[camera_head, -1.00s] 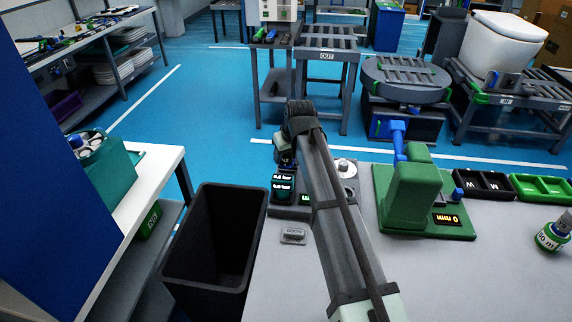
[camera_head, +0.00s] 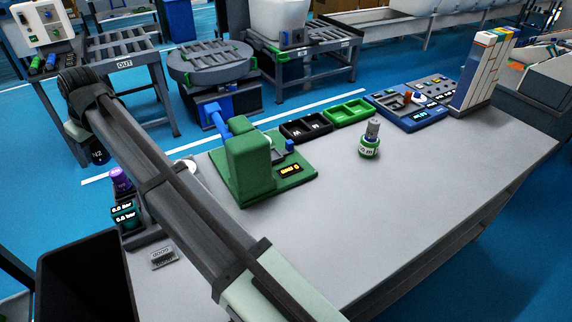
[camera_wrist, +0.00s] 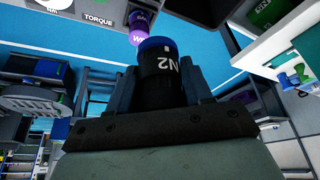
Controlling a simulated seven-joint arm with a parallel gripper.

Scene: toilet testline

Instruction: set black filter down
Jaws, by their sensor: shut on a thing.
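The black filter (camera_wrist: 162,75) is a black cylinder marked N2 with a blue ring at its far end. My gripper (camera_wrist: 160,88) is shut on it, with one finger on each side, in the wrist view. In the head view the filter (camera_head: 98,152) shows small at the far left, beyond the table's edge and above the floor in the picture. My own arm hides most of the gripper there.
A dark bin (camera_head: 85,275) is at front left. A green press (camera_head: 255,165) and trays (camera_head: 348,112) stand at the table's back.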

